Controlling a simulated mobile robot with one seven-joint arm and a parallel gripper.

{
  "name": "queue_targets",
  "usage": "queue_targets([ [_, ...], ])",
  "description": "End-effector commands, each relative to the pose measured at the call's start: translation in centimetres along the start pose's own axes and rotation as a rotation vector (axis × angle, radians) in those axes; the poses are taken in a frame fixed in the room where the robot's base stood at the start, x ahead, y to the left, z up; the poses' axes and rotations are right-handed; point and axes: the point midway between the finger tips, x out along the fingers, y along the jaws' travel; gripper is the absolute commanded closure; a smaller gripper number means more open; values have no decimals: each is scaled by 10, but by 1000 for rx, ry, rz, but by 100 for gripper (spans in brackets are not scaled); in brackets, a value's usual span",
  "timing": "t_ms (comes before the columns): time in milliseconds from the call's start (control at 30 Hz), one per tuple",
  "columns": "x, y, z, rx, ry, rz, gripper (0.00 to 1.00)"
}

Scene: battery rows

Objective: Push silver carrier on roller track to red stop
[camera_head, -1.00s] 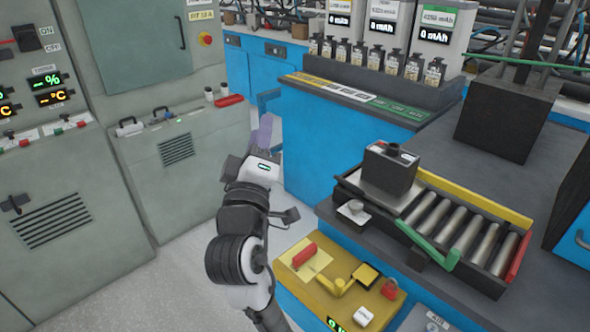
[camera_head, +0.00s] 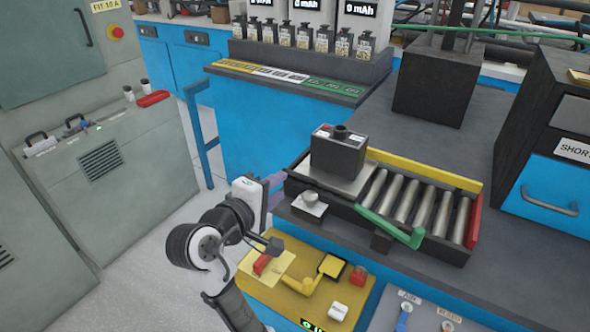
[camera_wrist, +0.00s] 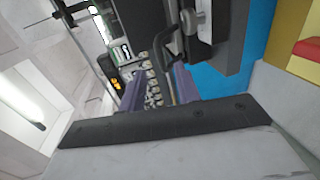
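The silver carrier (camera_head: 350,186) is a flat plate at the left end of the roller track (camera_head: 412,203), with a black box-shaped battery (camera_head: 338,152) on it. The red stop (camera_head: 474,222) closes the track's right end, with bare rollers between. My gripper (camera_head: 277,186), with purple fingers, is just left of the track's left end; whether it touches is unclear. In the wrist view the two fingers (camera_wrist: 160,88) are apart with nothing seen held between them. The carrier is not clearly identifiable there.
A yellow rail (camera_head: 425,172) lines the track's far side and a green lever (camera_head: 390,226) crosses its near side. A yellow panel (camera_head: 290,285) lies below. A drawer cabinet (camera_head: 555,150) stands right.

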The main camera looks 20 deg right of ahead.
Motion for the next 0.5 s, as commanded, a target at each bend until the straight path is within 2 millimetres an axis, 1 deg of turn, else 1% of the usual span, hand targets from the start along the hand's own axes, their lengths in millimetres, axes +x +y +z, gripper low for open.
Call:
queue_targets([
  [33,12,1,2,-1,-6,-1,67],
  [100,27,1,1,-1,-5,-2,67],
  [300,68,1,1,0,-4,-1,67],
  [400,82,1,0,0,-2,0,67],
  [500,92,1,0,1,1,0,67],
])
